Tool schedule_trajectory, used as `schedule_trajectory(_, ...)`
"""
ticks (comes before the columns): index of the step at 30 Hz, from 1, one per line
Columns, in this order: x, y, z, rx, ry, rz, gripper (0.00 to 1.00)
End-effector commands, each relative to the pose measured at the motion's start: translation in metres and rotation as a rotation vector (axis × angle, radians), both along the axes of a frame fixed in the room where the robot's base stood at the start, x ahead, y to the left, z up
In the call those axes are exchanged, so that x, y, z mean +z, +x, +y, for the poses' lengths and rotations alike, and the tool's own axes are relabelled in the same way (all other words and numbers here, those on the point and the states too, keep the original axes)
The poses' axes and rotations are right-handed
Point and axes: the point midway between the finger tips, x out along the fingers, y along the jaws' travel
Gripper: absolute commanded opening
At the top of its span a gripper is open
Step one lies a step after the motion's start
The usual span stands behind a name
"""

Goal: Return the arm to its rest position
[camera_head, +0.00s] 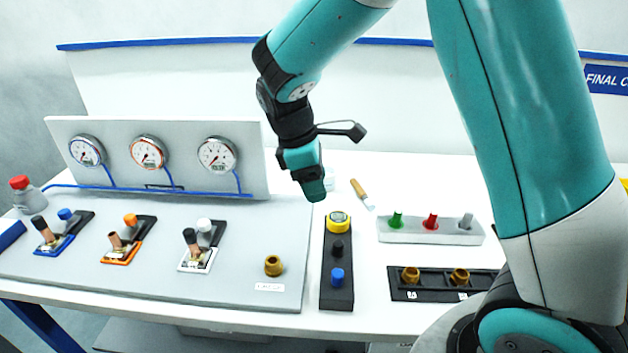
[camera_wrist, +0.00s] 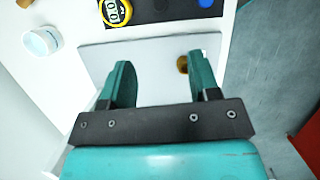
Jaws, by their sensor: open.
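My arm reaches over the table from the right side of the head view and bends down. My gripper (camera_head: 313,186) hangs above the white table, behind the yellow-topped gauge of the black strip, and points downward. In the wrist view my gripper (camera_wrist: 160,68) shows two teal fingers spread apart with nothing between them. The right finger lies close to a brass knob (camera_wrist: 182,64) in the picture; I cannot tell how far below it the knob is.
A black strip (camera_head: 338,299) with a yellow gauge (camera_head: 339,219) stands mid-table. A grey panel (camera_head: 255,184) with three dials is at left. A grey block (camera_head: 400,236) with coloured pegs and a black tray (camera_head: 435,295) with brass knobs are at right. A screwdriver (camera_head: 359,189) lies behind.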

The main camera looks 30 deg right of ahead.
Motion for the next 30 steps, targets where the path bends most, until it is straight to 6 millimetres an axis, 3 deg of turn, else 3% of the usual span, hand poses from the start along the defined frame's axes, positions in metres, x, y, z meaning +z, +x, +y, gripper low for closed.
schedule_trajectory(8,0.001,-0.001,0.001,-0.003,0.004,-0.003,0.56)
schedule_trajectory(11,0.010,-0.011,0.008,-0.026,0.037,-0.036,0.56)
schedule_trajectory(14,0.028,-0.036,0.026,-0.086,0.118,-0.094,0.56)
schedule_trajectory(18,0.053,-0.094,0.061,-0.212,0.287,-0.160,0.56)
schedule_trajectory(24,0.074,-0.177,0.102,-0.380,0.496,-0.156,0.56)
schedule_trajectory(27,0.079,-0.202,0.112,-0.429,0.553,-0.138,0.56)
schedule_trajectory(30,0.081,-0.214,0.117,-0.452,0.578,-0.125,0.56)
